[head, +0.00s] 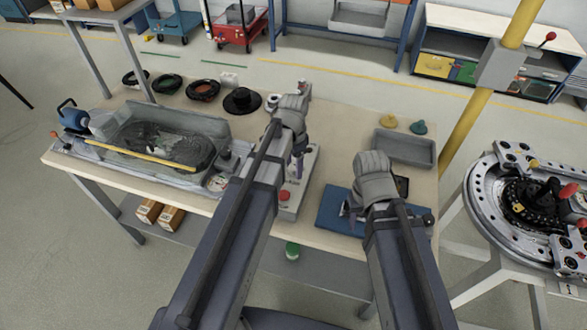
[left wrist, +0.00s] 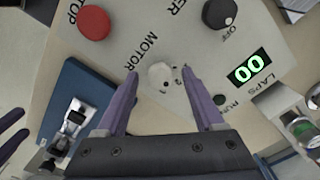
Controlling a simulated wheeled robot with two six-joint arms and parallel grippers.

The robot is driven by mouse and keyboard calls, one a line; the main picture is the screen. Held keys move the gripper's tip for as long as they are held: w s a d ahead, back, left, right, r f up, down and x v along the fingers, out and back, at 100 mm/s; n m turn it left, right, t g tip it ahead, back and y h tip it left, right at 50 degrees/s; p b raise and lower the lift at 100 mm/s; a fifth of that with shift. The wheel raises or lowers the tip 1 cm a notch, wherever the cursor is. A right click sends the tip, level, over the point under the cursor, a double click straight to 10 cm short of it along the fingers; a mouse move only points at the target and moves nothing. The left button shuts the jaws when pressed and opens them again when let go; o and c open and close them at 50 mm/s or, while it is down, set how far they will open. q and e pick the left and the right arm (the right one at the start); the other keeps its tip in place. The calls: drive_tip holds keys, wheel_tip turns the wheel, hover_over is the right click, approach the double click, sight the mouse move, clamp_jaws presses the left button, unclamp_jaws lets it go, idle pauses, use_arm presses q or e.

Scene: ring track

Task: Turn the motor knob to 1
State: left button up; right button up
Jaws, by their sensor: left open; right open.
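The motor knob (left wrist: 160,75) is a small pale knob under the MOTOR lettering on the control panel (left wrist: 190,45). In the left wrist view my left gripper (left wrist: 160,71) is open, with one purple finger on each side of the knob and a gap on both sides. In the head view my left gripper (head: 298,166) is over the panel (head: 305,160), and my arm hides the knob. My right gripper (head: 348,209) is open above the blue mat (head: 332,218), away from the panel.
On the panel are a red stop button (left wrist: 94,22), a black power knob (left wrist: 219,13) near OFF, and a laps display (left wrist: 249,68) reading 00. A grey tray (head: 405,149) stands behind the mat. A clear-walled tub (head: 215,125) stands left.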

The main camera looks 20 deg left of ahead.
use_arm(q)
clamp_jaws()
idle(0.6)
